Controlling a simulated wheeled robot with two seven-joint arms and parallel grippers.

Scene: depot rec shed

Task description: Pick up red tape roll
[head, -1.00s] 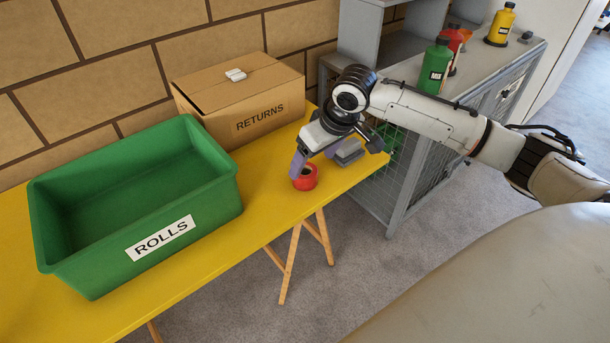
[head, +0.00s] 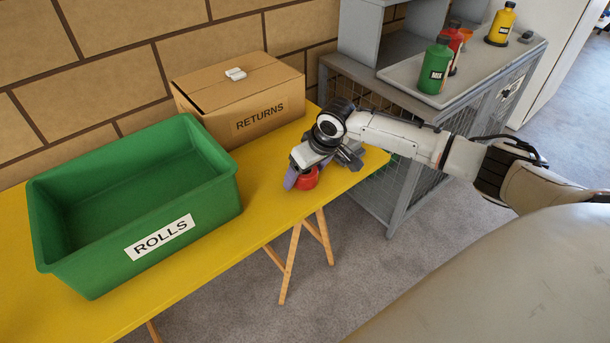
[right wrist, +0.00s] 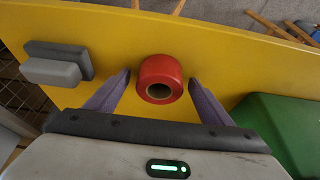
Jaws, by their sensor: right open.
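The red tape roll (head: 309,179) lies on the yellow table (head: 262,205) near its right end. In the right wrist view the roll (right wrist: 160,70) shows its dark centre hole. It lies between and slightly beyond the purple fingertips of my right gripper (right wrist: 160,86), which is open with a gap on each side of the roll. In the head view my right gripper (head: 304,180) is low over the roll, and its finger and palm partly hide it. My left gripper is not in view.
A green bin labelled ROLLS (head: 200,225) stands left on the table. A RETURNS cardboard box (head: 205,100) is behind. A grey block (right wrist: 58,64) lies beside the roll. A grey cage cabinet (head: 405,190) with bottles stands at the right.

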